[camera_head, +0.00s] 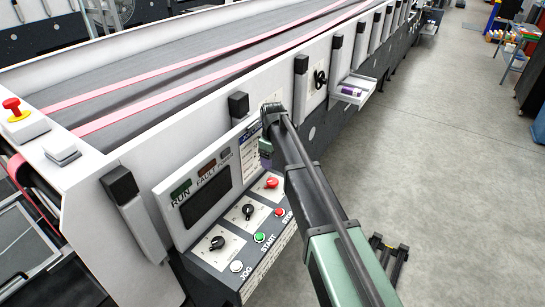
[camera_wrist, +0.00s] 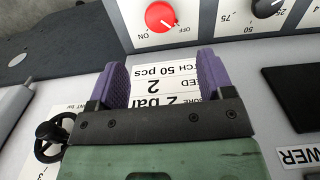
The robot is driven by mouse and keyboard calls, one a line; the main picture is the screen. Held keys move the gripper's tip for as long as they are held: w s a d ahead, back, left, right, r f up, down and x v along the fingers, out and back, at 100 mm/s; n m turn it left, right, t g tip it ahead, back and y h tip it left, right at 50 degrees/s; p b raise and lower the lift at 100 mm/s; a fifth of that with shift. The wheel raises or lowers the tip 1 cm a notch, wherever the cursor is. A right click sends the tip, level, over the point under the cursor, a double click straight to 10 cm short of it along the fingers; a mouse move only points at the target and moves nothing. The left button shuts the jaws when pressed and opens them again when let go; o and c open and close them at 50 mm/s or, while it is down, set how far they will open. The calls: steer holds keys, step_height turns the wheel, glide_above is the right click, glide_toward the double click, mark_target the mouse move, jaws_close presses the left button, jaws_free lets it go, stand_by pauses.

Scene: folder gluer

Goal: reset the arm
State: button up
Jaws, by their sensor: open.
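My gripper (camera_head: 265,150) is at the end of my arm, in front of the machine's side by the control panel (camera_head: 228,215) in the head view. In the wrist view the two purple fingers of my gripper (camera_wrist: 160,68) stand apart with nothing between them. A white printed label (camera_wrist: 160,90), upside down in this view, shows behind the gap. The gap to the label's surface cannot be judged. In the head view my arm partly hides the label and the panel's right side.
A red ON/OFF knob (camera_wrist: 161,15) and a black dial (camera_wrist: 267,6) lie beyond the fingertips. A black handwheel (camera_wrist: 52,136) is at lower left. The panel has a green button (camera_head: 259,237). A small tray (camera_head: 353,91) juts from the machine. The floor (camera_head: 440,150) at right is mostly clear.

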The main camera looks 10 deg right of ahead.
steer(key=s+d+f+m+b, duration=0.3)
steer(key=s, duration=0.7)
steer(key=s+d+f+m+b, duration=0.3)
steer(key=s+m, duration=0.1)
steer(key=s, duration=0.6)
steer(key=s+d+f+m+b, duration=0.3)
steer(key=s+f+b, duration=0.1)
steer(key=s, duration=0.6)
steer(key=shift+s+d+m, duration=0.15)
steer(key=shift+m, duration=0.15)
